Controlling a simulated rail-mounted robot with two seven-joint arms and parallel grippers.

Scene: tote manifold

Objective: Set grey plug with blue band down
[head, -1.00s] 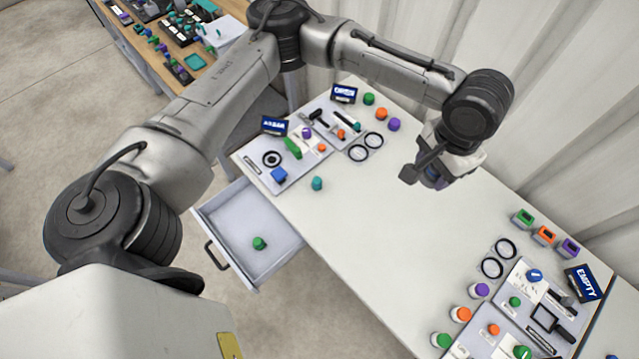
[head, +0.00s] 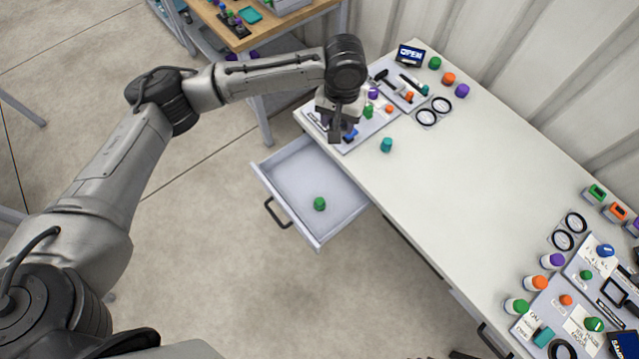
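My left gripper (head: 337,132) points down over the far left corner of the table, at the front part of the far panel (head: 358,143). Its near finger and body hide the space between the fingertips. I cannot make out the grey plug with blue band for certain. A blue piece (head: 351,134) shows just right of the finger and looks like the panel's blue knob. My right gripper is not in view.
An open drawer (head: 283,169) holding a green knob (head: 320,204) juts out below the gripper. A teal knob (head: 386,145) stands near the table's front edge. The white table (head: 480,175) is clear in the middle. Another panel with several coloured caps lies at right.

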